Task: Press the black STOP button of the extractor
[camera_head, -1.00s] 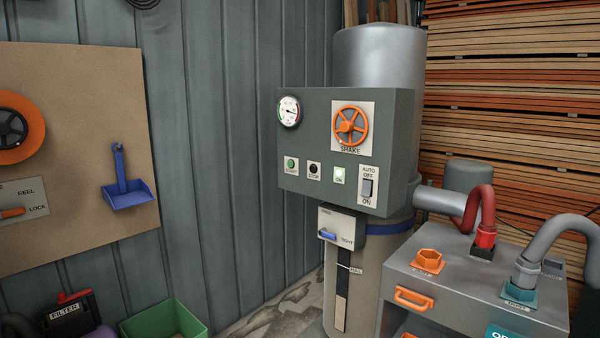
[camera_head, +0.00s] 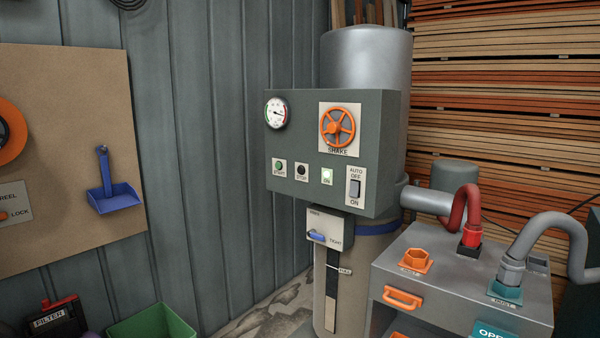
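The extractor is a grey cylinder (camera_head: 366,66) with a dark green control box (camera_head: 388,130) on its front. The black STOP button (camera_head: 301,170) sits on a small white plate in the lower row of the box. Nothing covers the STOP button. Neither of my grippers shows in the head view.
An orange SHAKE wheel (camera_head: 337,126), a gauge (camera_head: 276,113) and an AUTO/OFF/ON switch (camera_head: 354,188) share the box. A grey cabinet (camera_head: 460,265) with hoses stands at the right. A green bin (camera_head: 152,325) and a filter box (camera_head: 58,320) lie at lower left.

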